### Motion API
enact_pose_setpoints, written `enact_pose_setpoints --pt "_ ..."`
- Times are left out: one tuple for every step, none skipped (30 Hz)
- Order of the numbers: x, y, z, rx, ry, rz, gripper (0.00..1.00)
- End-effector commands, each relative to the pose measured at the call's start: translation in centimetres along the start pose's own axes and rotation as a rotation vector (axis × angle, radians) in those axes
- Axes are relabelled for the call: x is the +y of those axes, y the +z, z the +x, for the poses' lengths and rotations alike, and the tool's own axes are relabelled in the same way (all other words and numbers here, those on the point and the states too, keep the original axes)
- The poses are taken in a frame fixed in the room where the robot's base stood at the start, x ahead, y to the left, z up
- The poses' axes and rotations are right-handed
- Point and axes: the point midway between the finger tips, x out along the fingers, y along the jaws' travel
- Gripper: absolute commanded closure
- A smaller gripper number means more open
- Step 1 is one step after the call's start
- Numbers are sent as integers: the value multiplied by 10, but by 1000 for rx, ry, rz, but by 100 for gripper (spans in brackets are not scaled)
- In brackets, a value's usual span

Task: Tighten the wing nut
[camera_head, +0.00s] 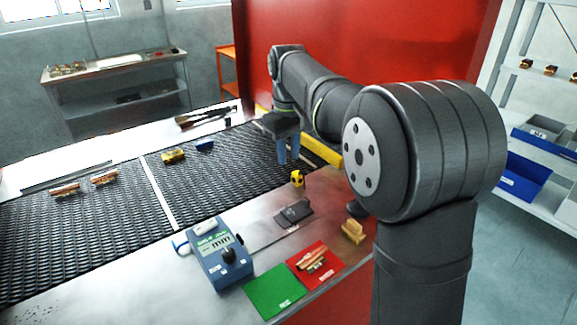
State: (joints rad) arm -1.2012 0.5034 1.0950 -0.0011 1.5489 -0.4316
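My gripper (288,157) points down over the far right part of the dark mesh belt (100,227), with two blue fingers showing. The fingers look slightly apart, but the view is too small to tell whether anything is between them. I cannot pick out a wing nut for certain. What lies right under the fingertips is too small to make out. A small yellow and black item (298,178) stands at the belt's near edge, just in front of and below the gripper, apart from it.
Brass-coloured parts (65,189) and a blue piece (205,145) lie on the belt. A blue meter box (215,254), green mat (272,291), red mat (331,251) with brass parts, dark pad (294,214) and brass block (353,232) occupy the near ledge. A red panel (390,40) rises behind.

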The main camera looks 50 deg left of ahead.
Motion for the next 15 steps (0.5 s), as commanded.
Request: enact_pose_setpoints --pt "0 9 -2 3 1 21 75" --pt "0 13 -3 4 1 36 75" --pt "0 18 -3 6 1 52 75" --pt "0 21 -2 6 1 59 75" --pt "0 22 -1 6 1 63 75" --pt "0 22 2 5 1 64 75" --pt "0 21 5 4 0 64 75" --pt "0 21 8 4 0 63 75" --pt "0 21 14 3 0 63 75" --pt "0 21 18 2 0 63 75" --pt "0 21 24 3 0 63 75" --pt "-1 21 32 1 -1 63 75" --pt "0 21 38 2 -1 63 75" --pt "0 21 45 1 -1 63 75" --pt "0 21 54 1 -1 63 75"
